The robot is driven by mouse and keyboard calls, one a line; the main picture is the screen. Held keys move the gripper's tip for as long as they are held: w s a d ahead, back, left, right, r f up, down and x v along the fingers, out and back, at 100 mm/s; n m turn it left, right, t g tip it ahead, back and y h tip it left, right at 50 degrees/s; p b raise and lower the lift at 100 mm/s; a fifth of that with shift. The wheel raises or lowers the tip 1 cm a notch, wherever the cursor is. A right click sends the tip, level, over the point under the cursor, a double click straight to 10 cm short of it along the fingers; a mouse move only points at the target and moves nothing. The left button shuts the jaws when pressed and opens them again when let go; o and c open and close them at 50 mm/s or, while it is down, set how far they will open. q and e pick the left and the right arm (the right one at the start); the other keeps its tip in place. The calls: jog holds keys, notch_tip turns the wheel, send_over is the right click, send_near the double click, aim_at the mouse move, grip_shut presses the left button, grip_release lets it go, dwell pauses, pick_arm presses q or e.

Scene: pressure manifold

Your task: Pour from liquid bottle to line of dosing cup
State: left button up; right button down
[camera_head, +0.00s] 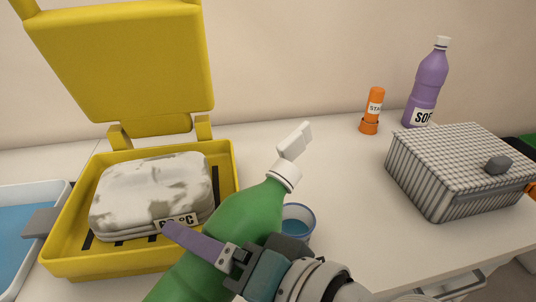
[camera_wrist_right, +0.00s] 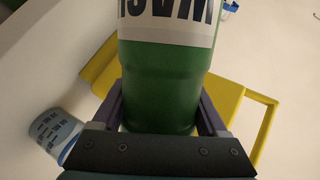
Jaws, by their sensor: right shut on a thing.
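The green liquid bottle (camera_head: 236,218) leans up and right in the head view, its white neck and open-looking white flip cap (camera_head: 294,142) at the upper end. My right gripper (camera_head: 226,256) is shut around its body. In the right wrist view the bottle (camera_wrist_right: 160,85) sits between the two purple fingers, with a white printed label. The dosing cup (camera_head: 298,217) stands on the table just right of the bottle, partly hidden by bottle and gripper. Its inside looks blue. Its printed side shows in the right wrist view (camera_wrist_right: 50,133). My left gripper is not in view.
A blue tray (camera_head: 15,240) is at the far left edge. A checked basket (camera_head: 440,180) is right. A purple bottle (camera_head: 428,85) and orange container (camera_head: 373,108) stand behind. The table's centre is clear.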

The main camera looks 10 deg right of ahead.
jog(key=shift+a+f+m+y+b, duration=0.15)
jog(key=shift+f+m+y+b, duration=0.15)
jog(key=shift+f+b, duration=1.05)
jog(key=shift+w+r+m+g+y, duration=0.1)
jog(key=shift+r+m+g+y, duration=0.2)
jog(key=shift+r+m, duration=0.4)
dwell(1.9)
jog(key=shift+r+b, duration=0.1)
jog(key=shift+b, duration=0.3)
dwell(0.3)
